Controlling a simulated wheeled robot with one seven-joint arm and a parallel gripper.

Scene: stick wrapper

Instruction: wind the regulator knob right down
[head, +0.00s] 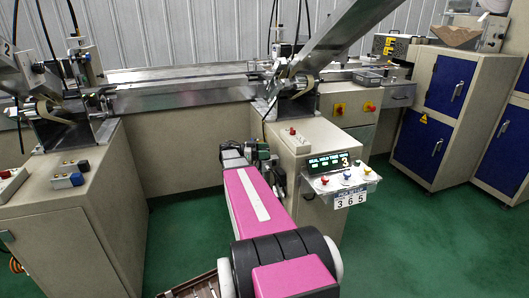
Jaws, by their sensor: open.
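My pink arm reaches forward from the bottom of the head view to the side of the beige machine cabinet (303,148). My gripper (262,152) is at its far end, small and partly hidden by my arm, and it is open. A small dark green and grey fitting shows around the gripper, beside the cabinet's left side. I cannot tell for sure which part is the regulator knob, or whether the gripper touches it. No object can be made out between the fingers.
A control panel (343,183) with a display and coloured knobs juts out right of my arm. Another beige cabinet (68,215) stands at left. A long metal conveyor (180,93) runs behind. Blue-doored cabinets (449,85) stand at right. Green floor (420,235) is clear at lower right.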

